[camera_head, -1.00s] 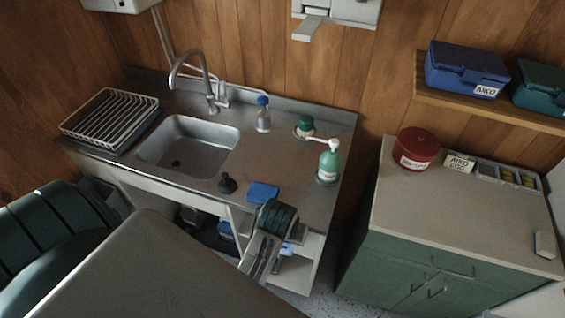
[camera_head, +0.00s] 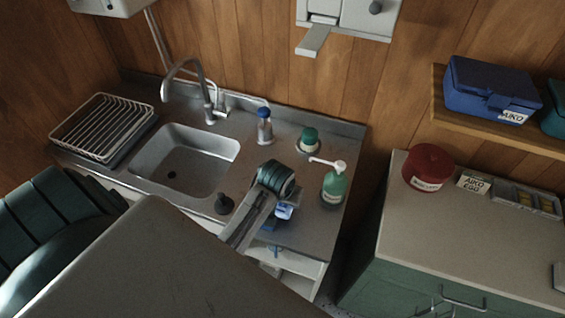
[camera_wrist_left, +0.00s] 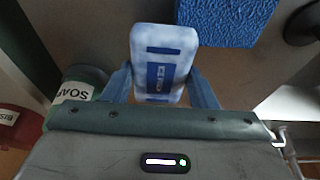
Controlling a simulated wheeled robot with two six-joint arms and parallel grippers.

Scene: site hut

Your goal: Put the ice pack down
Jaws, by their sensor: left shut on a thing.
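The ice pack (camera_wrist_left: 160,60) is a rounded white and blue slab with a blue label. My left gripper (camera_wrist_left: 161,86) is shut on it, one blue finger on each side. In the head view the ice pack (camera_head: 285,211) shows small and partly hidden at the end of my left gripper (camera_head: 284,204), over the right part of the steel counter (camera_head: 315,235). I cannot tell whether it touches the counter. My right gripper is not in view.
A blue textured sponge or cloth (camera_wrist_left: 215,15) lies by the pack. A green soap bottle (camera_head: 334,184) stands close to the right, a black plug (camera_head: 224,204) to the left. The sink (camera_head: 185,160) and dish rack (camera_head: 103,126) are further left.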

